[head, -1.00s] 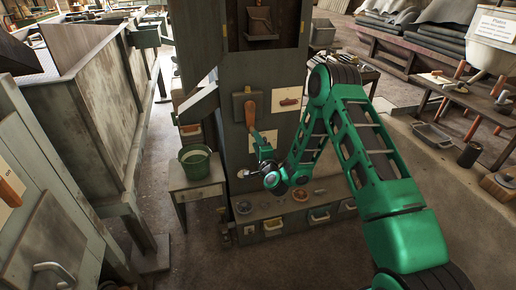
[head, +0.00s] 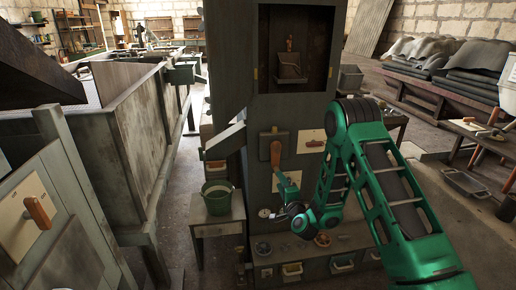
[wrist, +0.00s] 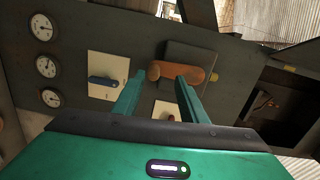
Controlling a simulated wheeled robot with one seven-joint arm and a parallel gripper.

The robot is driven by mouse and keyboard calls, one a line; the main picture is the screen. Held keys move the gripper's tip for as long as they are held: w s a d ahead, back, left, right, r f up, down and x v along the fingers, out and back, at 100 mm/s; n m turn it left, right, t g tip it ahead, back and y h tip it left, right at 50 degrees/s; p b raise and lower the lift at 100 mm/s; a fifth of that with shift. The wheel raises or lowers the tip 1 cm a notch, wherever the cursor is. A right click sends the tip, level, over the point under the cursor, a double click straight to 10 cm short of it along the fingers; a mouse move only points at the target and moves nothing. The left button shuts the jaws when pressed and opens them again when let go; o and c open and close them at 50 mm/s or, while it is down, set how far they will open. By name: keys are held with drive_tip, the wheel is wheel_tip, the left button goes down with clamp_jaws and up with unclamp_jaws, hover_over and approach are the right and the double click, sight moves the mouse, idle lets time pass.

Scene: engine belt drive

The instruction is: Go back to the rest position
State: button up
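My gripper (head: 285,182) is at the front of the dark machine column (head: 232,110), just below a brown lever handle (head: 276,152). In the wrist view, its two green fingers (wrist: 158,96) are apart with nothing visible between them. The lever handle (wrist: 178,72) lies just beyond the fingertips, on a dark mounting block. I cannot tell whether a fingertip touches it. My green arm is folded, with its elbow raised in front of the column.
A green bucket (head: 217,200) stands on a small table left of the column. A lever panel (head: 28,215) is at the near left. A bench (head: 478,140) stands at the right.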

wheel_tip(320, 180, up, 8)
drive_tip(key=s+d+n+g+y, duration=0.2)
drive_tip(key=s+d+n+g, duration=0.15)
drive_tip(key=n, duration=0.35)
drive_tip(key=s+d+r+n+g+h, duration=0.4)
drive_tip(key=s+d+g, duration=0.3)
drive_tip(key=s+d, duration=0.85)
drive_tip(key=s+d+r+g, duration=0.1)
drive_tip(key=s+r+g, duration=0.1)
drive_tip(key=s, duration=0.9)
drive_tip(key=s+d+r+m+g, duration=0.1)
drive_tip(key=s+d+r+g, duration=0.1)
drive_tip(key=s, duration=1)
drive_tip(key=s+d+r+g, duration=0.1)
drive_tip(key=s+r+g, duration=0.1)
drive_tip(key=s, duration=1)
drive_tip(key=shift+s+d+r+m+g, duration=0.2)
drive_tip(key=shift+r+m+g, duration=0.1)
drive_tip(key=shift+g, duration=0.15)
drive_tip(key=shift+w+f, duration=0.3)
drive_tip(key=shift+w, duration=0.35)
